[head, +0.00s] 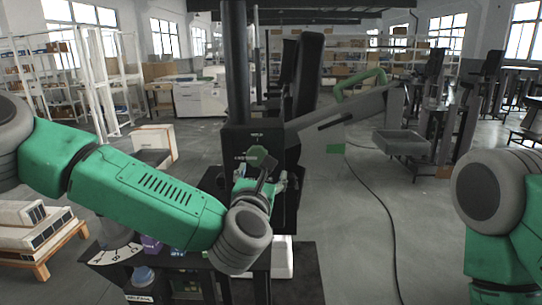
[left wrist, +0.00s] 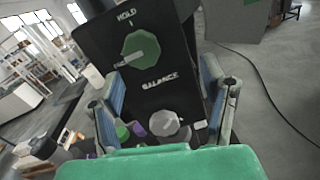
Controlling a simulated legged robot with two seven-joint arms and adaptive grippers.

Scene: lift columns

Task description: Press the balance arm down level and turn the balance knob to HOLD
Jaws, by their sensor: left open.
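The balance arm (head: 345,112) is a grey bar tilted up to the right from the black column, with a green handle (head: 360,84) near its raised end. The green balance knob (left wrist: 141,49) is on a black panel in the left wrist view. HOLD is printed above it and a partly covered label is at its left; its pale pointer points left toward that label. My left gripper (left wrist: 162,82) is open, its fingers apart below the knob and not around it. In the head view my left gripper (head: 262,182) is at the column. My right gripper is out of view.
A grey round dial (left wrist: 163,123) is below the BALANCE lettering. The black column (head: 236,65) stands upright in the middle. A cable (head: 385,205) runs over open floor at right. White boxes on a pallet (head: 35,225) are at left.

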